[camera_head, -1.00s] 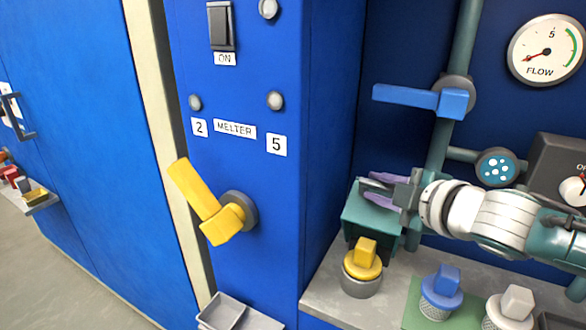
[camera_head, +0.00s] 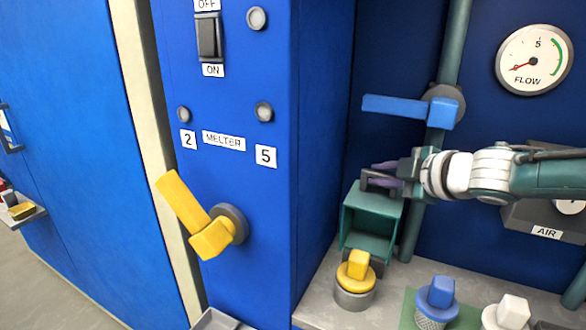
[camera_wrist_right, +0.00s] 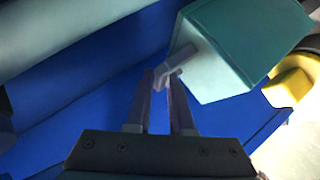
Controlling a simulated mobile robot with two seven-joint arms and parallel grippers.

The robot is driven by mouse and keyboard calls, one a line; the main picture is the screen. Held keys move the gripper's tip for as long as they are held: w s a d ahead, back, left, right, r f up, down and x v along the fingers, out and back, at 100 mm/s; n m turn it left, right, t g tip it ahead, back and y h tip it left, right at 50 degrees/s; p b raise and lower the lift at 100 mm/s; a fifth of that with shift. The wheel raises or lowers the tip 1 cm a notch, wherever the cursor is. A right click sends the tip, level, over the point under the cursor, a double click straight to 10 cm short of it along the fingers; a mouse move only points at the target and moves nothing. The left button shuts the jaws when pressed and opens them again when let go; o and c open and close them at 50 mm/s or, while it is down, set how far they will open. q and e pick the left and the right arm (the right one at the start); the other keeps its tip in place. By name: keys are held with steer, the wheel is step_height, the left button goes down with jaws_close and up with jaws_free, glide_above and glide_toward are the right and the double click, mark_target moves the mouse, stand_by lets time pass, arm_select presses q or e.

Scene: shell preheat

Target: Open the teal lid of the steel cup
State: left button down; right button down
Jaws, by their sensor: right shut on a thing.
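A hollow teal box-shaped piece (camera_head: 372,238), apparently the lid, stands tilted at the back of the counter with its open side facing the head camera. My right gripper (camera_head: 376,178) is at its top edge. In the right wrist view my right gripper (camera_wrist_right: 165,85) is shut on a small grey-purple handle (camera_wrist_right: 178,62) that joins the teal piece (camera_wrist_right: 240,45). Just in front of it stands a grey steel cup (camera_head: 353,299) with a yellow knobbed top. I cannot tell whether the teal piece is joined to this cup. My left gripper is not in view.
Blue-topped (camera_head: 437,292) and white-topped (camera_head: 512,310) pieces stand to the right on the counter. A blue lever (camera_head: 408,106) and a teal pipe are behind my gripper. The blue melter cabinet (camera_head: 325,130) with a yellow lever (camera_head: 187,205) is close on the left.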

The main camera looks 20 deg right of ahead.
steer(key=shift+a+f, duration=0.2)
steer(key=shift+a, duration=0.15)
steer(key=c, duration=0.9)
jaws_free()
steer(key=shift+a, duration=0.1)
steer(key=shift+s+a+r+p, duration=0.1)
steer(key=shift+s+r+p, duration=0.2)
steer(key=shift+p, duration=0.1)
steer(key=shift+d+p+v, duration=0.15)
steer(key=shift+p+v, duration=0.5)
steer(key=shift+v, duration=0.9)
steer(key=shift+d+p+v, duration=0.15)
steer(key=shift+p+v, duration=0.45)
steer(key=shift+v, duration=0.95)
steer(key=shift+d+p+v, duration=0.15)
steer(key=shift+p+v, duration=0.5)
steer(key=shift+v, duration=0.85)
steer(key=shift+f, duration=0.1)
